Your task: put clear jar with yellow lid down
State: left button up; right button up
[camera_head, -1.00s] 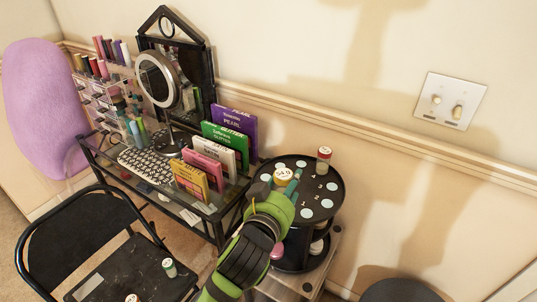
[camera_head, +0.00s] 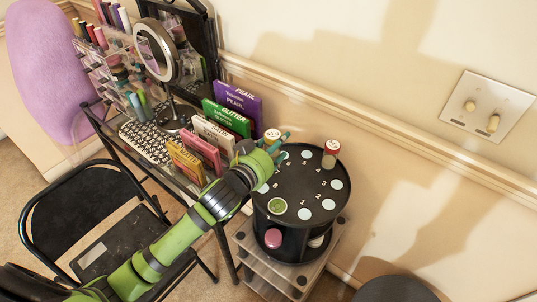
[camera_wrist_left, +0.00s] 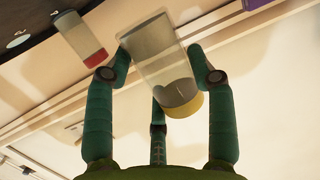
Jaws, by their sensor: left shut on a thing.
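My left gripper (camera_head: 276,146) is over the back left part of a round black numbered stand (camera_head: 302,171). It is shut on the clear jar with yellow lid (camera_head: 271,135), whose top shows beyond the fingers. In the left wrist view the gripper (camera_wrist_left: 160,78) has its teal fingers on both sides of the jar (camera_wrist_left: 155,58), with the yellow lid (camera_wrist_left: 185,106) toward the palm. The jar's far end looks apart from the stand's dark top (camera_wrist_left: 35,20). In the head view its lower part is hidden by the fingers. My right gripper is not in view.
Several pale round spots on top are bare.

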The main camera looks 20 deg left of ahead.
pick_arm(q)
jog(key=shift+w+a+f, duration=0.35)
jog(key=shift+a+f, duration=0.25)
jog(key=shift+a, duration=0.25)
jog(key=shift+a+f, duration=0.15)
jog(key=shift+f, duration=1.9)
jog(key=shift+f, duration=0.2)
jog(key=o, duration=1.2)
jog(key=shift+c, duration=0.2)
jog(key=shift+r, duration=0.1)
